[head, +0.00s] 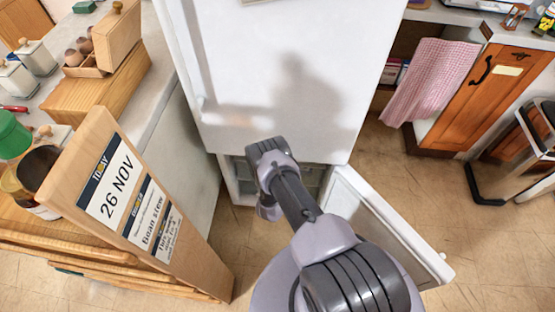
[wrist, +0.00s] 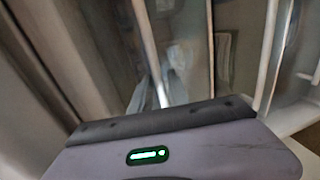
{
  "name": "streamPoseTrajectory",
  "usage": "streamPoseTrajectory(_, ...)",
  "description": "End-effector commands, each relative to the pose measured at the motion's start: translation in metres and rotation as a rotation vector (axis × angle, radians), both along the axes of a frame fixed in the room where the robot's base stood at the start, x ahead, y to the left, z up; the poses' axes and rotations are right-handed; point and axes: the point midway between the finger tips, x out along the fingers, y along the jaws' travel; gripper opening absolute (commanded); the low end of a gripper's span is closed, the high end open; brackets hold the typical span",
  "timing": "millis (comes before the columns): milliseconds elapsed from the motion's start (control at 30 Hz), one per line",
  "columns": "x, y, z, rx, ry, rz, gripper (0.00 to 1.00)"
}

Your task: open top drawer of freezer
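The white fridge-freezer (head: 300,95) stands in the middle of the head view with its upper door shut. Its lower freezer door (head: 390,228) is swung open to the right. The freezer compartment (head: 238,178) shows below the upper door, with greyish see-through drawer fronts (head: 312,180) partly behind my arm. My gripper (head: 268,208) points down at the compartment opening; its fingertips are hidden. In the wrist view, the gripper body (wrist: 165,145) with a green light fills the bottom, and a blurred clear drawer front (wrist: 185,65) lies close ahead. I cannot tell whether the fingers touch it.
A wooden sign board (head: 125,200) and a counter (head: 165,125) with wooden boxes stand at left. At right are an orange cabinet (head: 485,95) with a pink checked towel (head: 435,80) and a metal-framed bin (head: 520,150).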

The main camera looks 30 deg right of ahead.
Motion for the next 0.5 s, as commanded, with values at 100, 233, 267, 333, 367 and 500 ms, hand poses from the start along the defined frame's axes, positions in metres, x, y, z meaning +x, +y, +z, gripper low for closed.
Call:
streamPoseTrajectory(100, -0.0001, 0.0001, -0.0001, 0.000, 0.000, 0.000, 0.00)
streamPoseTrajectory(233, -0.0001, 0.0002, -0.0001, 0.000, 0.000, 0.000, 0.00)
streamPoseTrajectory(267, -0.0001, 0.0002, -0.0001, 0.000, 0.000, 0.000, 0.00)
streamPoseTrajectory(333, -0.0001, 0.0002, -0.0001, 0.000, 0.000, 0.000, 0.00)
streamPoseTrajectory(367, -0.0001, 0.0002, -0.0001, 0.000, 0.000, 0.000, 0.00)
streamPoseTrajectory(500, -0.0001, 0.0002, -0.0002, 0.000, 0.000, 0.000, 0.00)
